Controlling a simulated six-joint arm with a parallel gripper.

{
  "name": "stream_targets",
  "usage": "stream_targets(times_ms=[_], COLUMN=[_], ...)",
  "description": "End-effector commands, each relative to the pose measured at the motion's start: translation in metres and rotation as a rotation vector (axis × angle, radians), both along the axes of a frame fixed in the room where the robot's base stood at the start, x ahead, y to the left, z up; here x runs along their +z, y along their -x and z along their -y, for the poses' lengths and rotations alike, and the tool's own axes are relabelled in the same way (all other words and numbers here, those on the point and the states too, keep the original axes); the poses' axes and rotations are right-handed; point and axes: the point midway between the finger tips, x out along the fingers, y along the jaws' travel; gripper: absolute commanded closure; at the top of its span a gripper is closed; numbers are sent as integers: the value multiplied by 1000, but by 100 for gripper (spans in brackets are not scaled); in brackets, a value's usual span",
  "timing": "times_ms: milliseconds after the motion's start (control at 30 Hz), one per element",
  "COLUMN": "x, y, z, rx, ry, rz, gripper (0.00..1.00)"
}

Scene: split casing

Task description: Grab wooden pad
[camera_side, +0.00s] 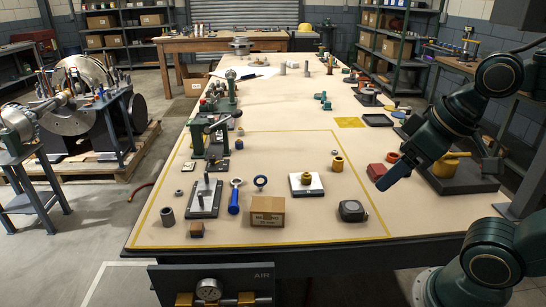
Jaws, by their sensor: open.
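A small brown block (196,230), which looks like the wooden pad, lies at the front left of the table, inside the yellow taped outline. My gripper (381,186), with blue fingers, hangs at the right edge of the taped area, far to the right of the block and apart from it. The gripper is open, and nothing shows between its fingers. The gap between the fingers is hard to make out from this side.
A cardboard box (267,218), blue-handled tool (234,200), black tape measure (352,211), grey sleeve (167,217) and white plate with a brass part (306,190) stand in the front area. A plate with upright pins (204,205) is behind the block. Bare tabletop lies in front.

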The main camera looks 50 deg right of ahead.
Motion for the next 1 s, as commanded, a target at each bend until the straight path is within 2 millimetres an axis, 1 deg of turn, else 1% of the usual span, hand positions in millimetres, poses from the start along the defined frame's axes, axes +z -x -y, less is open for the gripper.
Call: stream_targets(times_ms=[367, 467, 567, 667, 767, 1000], x=[0, 2, 5, 9, 14, 21], y=[-1, -5, -12, -25, -43, -95], z=[0, -1, -2, -4, -8, -18], rx=[2, 9, 25, 50, 85, 183], ry=[0, 2, 6, 11, 17, 33], rz=[0, -2, -7, -13, -20, -39], gripper=[42, 42, 42, 42, 42, 42])
